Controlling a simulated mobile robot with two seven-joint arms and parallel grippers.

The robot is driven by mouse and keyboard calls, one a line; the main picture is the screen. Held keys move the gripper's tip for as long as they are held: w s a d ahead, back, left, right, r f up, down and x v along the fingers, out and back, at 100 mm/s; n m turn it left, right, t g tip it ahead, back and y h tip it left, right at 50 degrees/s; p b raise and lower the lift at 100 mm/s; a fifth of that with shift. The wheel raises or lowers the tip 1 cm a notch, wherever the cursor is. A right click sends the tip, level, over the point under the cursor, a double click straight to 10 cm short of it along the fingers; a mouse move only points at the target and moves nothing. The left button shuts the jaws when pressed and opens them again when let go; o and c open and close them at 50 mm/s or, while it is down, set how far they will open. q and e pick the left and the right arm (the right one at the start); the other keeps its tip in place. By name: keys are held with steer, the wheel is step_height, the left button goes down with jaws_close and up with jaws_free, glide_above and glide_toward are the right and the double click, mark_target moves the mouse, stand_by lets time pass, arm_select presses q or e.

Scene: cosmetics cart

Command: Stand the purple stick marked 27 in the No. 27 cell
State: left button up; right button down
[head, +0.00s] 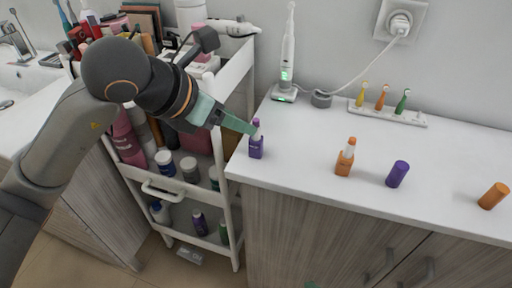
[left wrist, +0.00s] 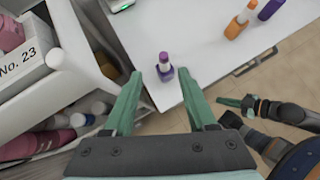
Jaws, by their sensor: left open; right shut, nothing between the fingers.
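A purple stick (head: 256,148) stands upright on the white counter near its left front corner; its marking is too small to read. In the left wrist view it shows (left wrist: 166,72) between the fingertips of my open left gripper (left wrist: 161,78), with gaps on both sides. In the head view my left gripper (head: 250,129) reaches in from the left at the stick's top. My right gripper (left wrist: 228,101) is shut and empty, low beside the counter in the left wrist view. No No. 27 cell label is readable; a "No. 23" label (left wrist: 18,62) shows on the cart.
An orange stick (head: 345,158), a purple cylinder (head: 397,174) and an orange cylinder (head: 492,196) are on the counter to the right. A charging toothbrush (head: 287,60) and a brush rack (head: 385,112) stand behind. The cart (head: 232,190) with bottles adjoins the counter's left edge.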

mark_target(264, 132)
arm_select(q)
steer(key=x, duration=0.4)
steer(key=shift+w+d+f, duration=0.1)
steer(key=shift+w+d, duration=0.05)
steer(key=shift+d, duration=0.05)
steer(key=x, duration=0.5)
steer(key=shift+d, duration=0.3)
jaws_close()
